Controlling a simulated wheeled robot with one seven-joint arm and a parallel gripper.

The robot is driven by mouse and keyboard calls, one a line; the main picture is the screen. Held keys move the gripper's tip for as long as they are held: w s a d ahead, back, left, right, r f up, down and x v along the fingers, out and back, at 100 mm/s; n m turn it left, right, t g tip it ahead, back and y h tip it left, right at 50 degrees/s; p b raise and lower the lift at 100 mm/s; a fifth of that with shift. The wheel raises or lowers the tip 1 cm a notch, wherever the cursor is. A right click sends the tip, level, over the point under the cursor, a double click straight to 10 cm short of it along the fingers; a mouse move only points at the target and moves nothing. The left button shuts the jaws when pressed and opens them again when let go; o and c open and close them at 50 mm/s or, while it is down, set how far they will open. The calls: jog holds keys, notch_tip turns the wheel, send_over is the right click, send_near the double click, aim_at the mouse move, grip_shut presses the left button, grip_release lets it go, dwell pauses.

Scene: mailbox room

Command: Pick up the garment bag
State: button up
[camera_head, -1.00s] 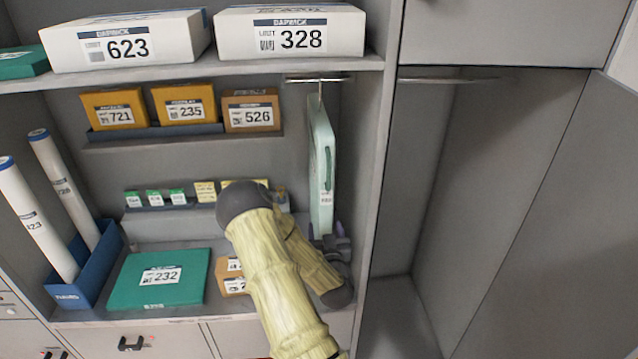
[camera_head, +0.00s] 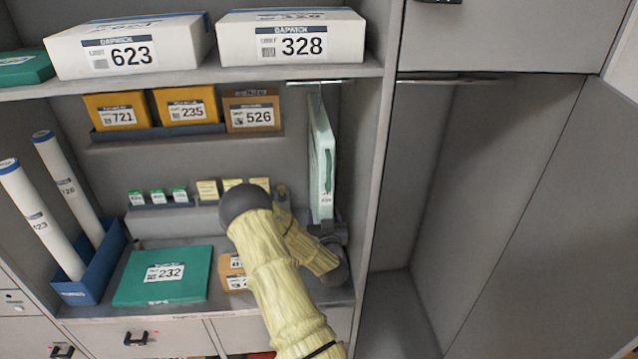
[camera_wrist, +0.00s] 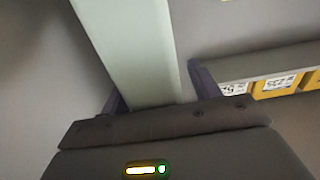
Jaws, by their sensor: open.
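The pale green garment bag (camera_head: 320,165) hangs upright from a short metal rail on the right side of the shelf unit, with a white label near its bottom. My gripper (camera_head: 328,228) is at the bag's lower end, partly hidden by my own arm. In the wrist view, the bag (camera_wrist: 135,50) comes down between the two fingers of my gripper (camera_wrist: 157,95). The fingers are open, one on each side of the bag, with a clear gap on the right and a narrower gap on the left.
The rail (camera_head: 318,83) is fixed under the top shelf. The cabinet side wall (camera_head: 375,180) stands close to the right of the bag. An open empty compartment (camera_head: 410,200) is further right.

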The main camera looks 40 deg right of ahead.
jog(key=shift+c, duration=0.2)
jog(key=shift+r, duration=0.1)
grip_shut()
